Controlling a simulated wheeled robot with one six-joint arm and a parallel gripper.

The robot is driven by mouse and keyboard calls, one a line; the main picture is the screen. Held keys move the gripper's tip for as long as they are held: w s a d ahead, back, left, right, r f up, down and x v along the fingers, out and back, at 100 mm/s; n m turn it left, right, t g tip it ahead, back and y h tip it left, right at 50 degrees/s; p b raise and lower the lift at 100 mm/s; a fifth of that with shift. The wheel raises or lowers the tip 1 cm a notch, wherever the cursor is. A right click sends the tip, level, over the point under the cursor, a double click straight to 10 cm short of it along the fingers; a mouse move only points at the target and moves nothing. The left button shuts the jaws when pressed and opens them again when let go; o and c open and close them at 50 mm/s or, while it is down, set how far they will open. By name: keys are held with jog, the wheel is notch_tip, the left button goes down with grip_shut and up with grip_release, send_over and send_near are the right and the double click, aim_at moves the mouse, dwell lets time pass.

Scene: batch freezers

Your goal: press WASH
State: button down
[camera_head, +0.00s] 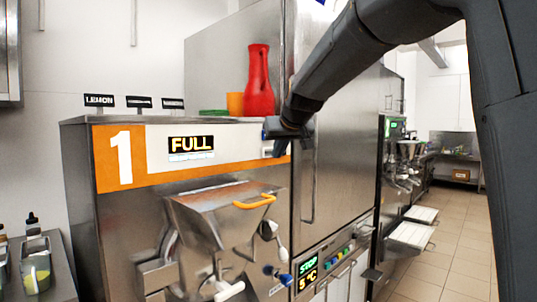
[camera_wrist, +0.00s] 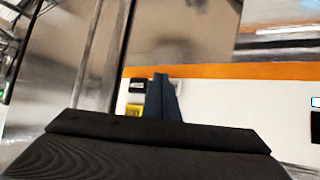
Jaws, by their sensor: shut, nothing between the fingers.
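The batch freezer marked 1 (camera_head: 150,158) has a white panel with orange borders and a display (camera_head: 191,144) reading FULL. My gripper (camera_head: 268,130) is at the right end of that panel, near its top edge. In the wrist view my gripper (camera_wrist: 160,88) is shut and empty, its fingers over the white panel (camera_wrist: 222,100). Just left of the fingers there are a dark button or label (camera_wrist: 138,86) and a yellow one (camera_wrist: 133,110). Their lettering is too small to read, so I cannot tell which is WASH. Part of the panel is hidden behind the fingers; contact cannot be told.
A red bottle (camera_head: 259,82) and an orange cup (camera_head: 235,103) stand on the freezer top. A hopper with a yellow handle (camera_head: 256,202) juts from its front. A tall steel cabinet (camera_head: 335,150) stands close to the right. The tiled floor (camera_head: 455,245) is clear at right.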

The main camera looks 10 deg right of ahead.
jog(key=shift+w+a, duration=0.1)
dwell(0.7)
jog(key=shift+w+a, duration=0.15)
jog(key=shift+w, duration=0.1)
jog(key=shift+w+a+p, duration=0.3)
jog(key=shift+w+p, duration=0.1)
jog(key=shift+p, duration=0.05)
dwell(0.8)
jog(key=shift+s+d, duration=0.1)
dwell(0.3)
jog(key=shift+s+d+b, duration=0.45)
jog(key=shift+s, duration=0.2)
jog(key=shift+s+d+b, duration=0.65)
jog(key=shift+s+d, duration=0.1)
jog(key=shift+s, duration=0.3)
jog(key=shift+s+d+b, duration=0.6)
jog(key=shift+s+d, duration=0.15)
jog(key=shift+s, duration=0.25)
